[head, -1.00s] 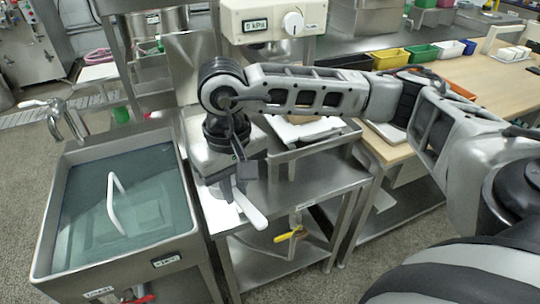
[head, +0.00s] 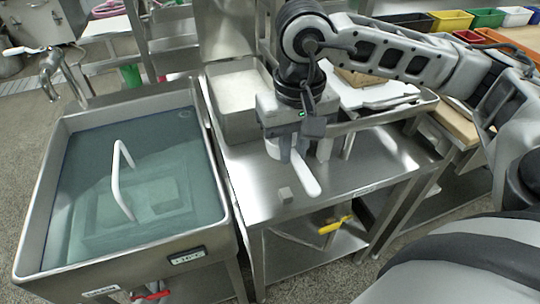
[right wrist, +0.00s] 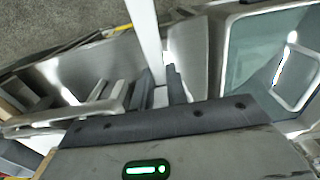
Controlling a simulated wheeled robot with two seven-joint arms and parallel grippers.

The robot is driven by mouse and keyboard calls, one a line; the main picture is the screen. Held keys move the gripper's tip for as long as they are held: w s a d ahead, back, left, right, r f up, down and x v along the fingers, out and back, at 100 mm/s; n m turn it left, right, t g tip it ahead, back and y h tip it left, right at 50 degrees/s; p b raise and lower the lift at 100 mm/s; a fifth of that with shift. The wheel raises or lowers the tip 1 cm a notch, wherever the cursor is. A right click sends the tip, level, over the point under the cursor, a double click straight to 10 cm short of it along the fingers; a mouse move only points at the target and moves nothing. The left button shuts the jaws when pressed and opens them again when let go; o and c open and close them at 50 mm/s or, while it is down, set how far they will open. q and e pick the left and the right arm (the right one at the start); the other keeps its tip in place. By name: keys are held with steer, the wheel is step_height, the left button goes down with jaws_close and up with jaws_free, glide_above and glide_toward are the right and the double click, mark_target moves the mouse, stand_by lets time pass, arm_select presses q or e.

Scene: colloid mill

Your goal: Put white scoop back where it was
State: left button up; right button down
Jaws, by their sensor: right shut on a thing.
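My right gripper (head: 297,148) is shut on the white scoop (head: 306,178) above the steel table. The scoop's pale handle sticks out below the fingers, toward the front. In the right wrist view the white handle (right wrist: 146,38) runs up from between the fingers of my gripper (right wrist: 160,90). The scoop's other end is hidden by the gripper. A steel bin (head: 222,122) with white contents stands just left of the gripper, at the table's back left. My left gripper is not in view.
A water-filled steel basin (head: 45,225) with a white loop handle (head: 117,178) is at the left. A tray with a white sheet (head: 350,92) is behind the arm. The table's front right is clear.

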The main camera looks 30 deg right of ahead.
steer(key=w+f, duration=0.2)
steer(key=w+d+f, duration=0.1)
steer(key=w+f, duration=0.1)
steer(key=w, duration=0.1)
steer(key=w+f, duration=0.3)
steer(key=shift+d, duration=0.2)
steer(key=shift+w+f, duration=0.15)
steer(key=shift+f, duration=1.6)
steer(key=shift+f+b, duration=0.15)
steer(key=shift+b, duration=0.2)
steer(key=c, duration=1.4)
jaws_free()
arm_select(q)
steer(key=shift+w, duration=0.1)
arm_select(e)
steer(key=shift+r, duration=0.25)
arm_select(q)
steer(key=shift+p, duration=0.55)
arm_select(e)
step_height(320, 180, up, 12)
steer(key=shift+f, duration=0.1)
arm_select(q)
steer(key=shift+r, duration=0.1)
